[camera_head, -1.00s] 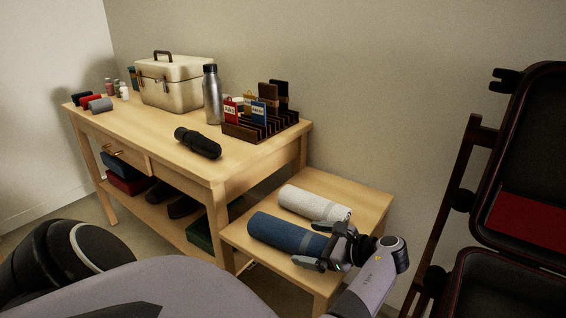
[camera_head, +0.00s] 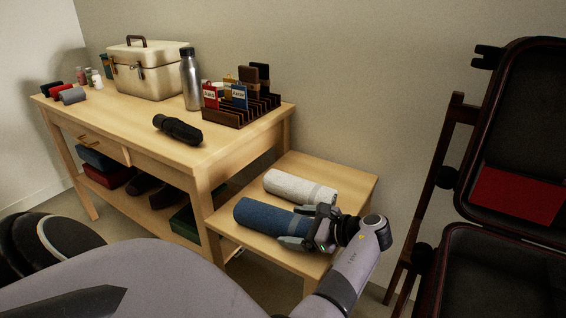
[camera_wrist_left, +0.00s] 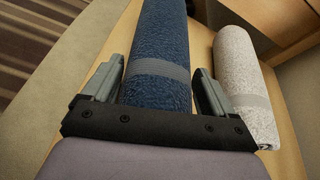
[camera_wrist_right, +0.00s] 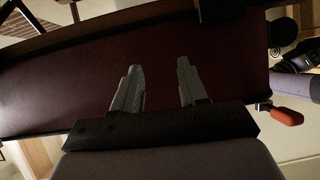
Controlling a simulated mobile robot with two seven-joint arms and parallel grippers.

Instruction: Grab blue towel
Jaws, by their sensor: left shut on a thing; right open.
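The rolled blue towel (camera_head: 265,216) lies on the low wooden side table (camera_head: 352,183), beside a rolled white towel (camera_head: 298,187). My left gripper (camera_head: 297,230) is at its right end, hiding that end in the head view. In the left wrist view the blue towel (camera_wrist_left: 160,45) lies between the two fingers, and my left gripper is shut on it. The white towel (camera_wrist_left: 246,85) is just right of the right finger. My right gripper (camera_wrist_right: 158,68) is open and empty in the right wrist view, in front of a dark red surface (camera_wrist_right: 80,80).
A dark open suitcase (camera_head: 520,110) stands at right. The side table's back right part is bare.

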